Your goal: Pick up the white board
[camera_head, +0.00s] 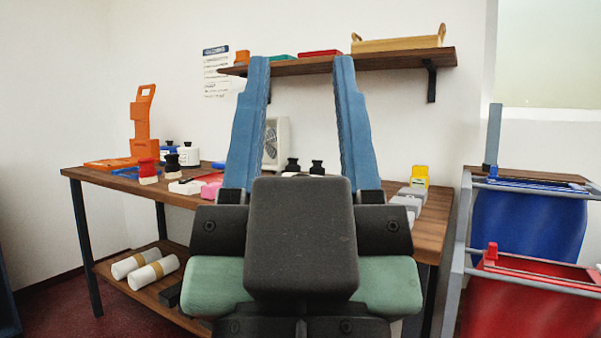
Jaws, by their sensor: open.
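My gripper (301,62) is raised in front of the camera. Its two long blue fingers point up and stand wide apart, with nothing held between them. A small, flat white piece (185,187) lies near the front edge of the wooden table (112,181), left of my gripper and beside a pink piece (210,190). It looks like the white board, but it is too small to be certain. My gripper is apart from it in the picture. The fingers and dark gripper body hide the middle of the table.
An orange stand (142,120), dark-capped bottles (188,155) and red-topped stamp-like items (147,170) stand on the table's left. Grey blocks (410,195) and a yellow item (419,176) sit right. A wall shelf (395,60) hangs above. Blue (528,222) and red (530,300) bins stand right.

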